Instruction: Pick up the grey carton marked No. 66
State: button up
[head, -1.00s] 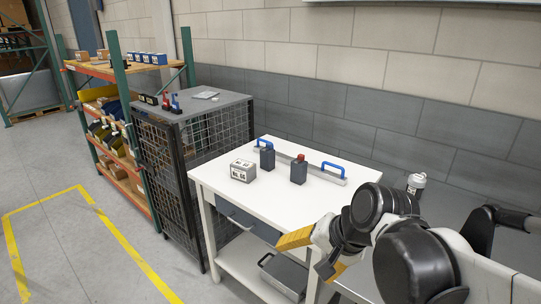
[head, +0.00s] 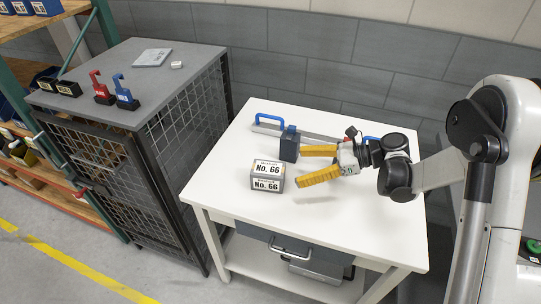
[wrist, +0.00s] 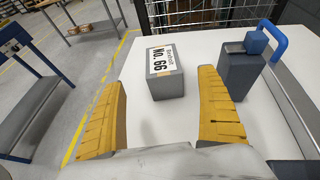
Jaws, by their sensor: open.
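The grey carton (head: 267,175) with white labels reading No. 66 stands on the white table (head: 225,185), left of my gripper. My gripper (head: 300,166) is open and empty, its yellow fingers pointing left toward the carton. In the wrist view the carton (wrist: 166,82) lies ahead, between the lines of the two fingers (wrist: 160,85), apart from both. Its label face shows there.
A long bar with blue handles (head: 268,120) lies along the table's back. A mesh cage (head: 195,110) with red and blue hooks on top stands left. The table's front is clear.

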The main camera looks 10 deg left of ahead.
aim_at(271, 169)
jog(key=b+x, duration=0.1)
jog(key=x, duration=0.4)
jog(key=shift+d+f, duration=0.1)
jog(key=shift+f, duration=0.05)
jog(key=b+x, duration=0.1)
jog(key=x, duration=0.3)
jog(key=b+x, duration=0.1)
jog(key=shift+w+a+b, duration=0.2)
jog(key=shift+a+b, duration=0.15)
jog(key=shift+a, duration=0.15)
jog(key=shift+r, duration=0.25)
jog(key=c, duration=1.5)
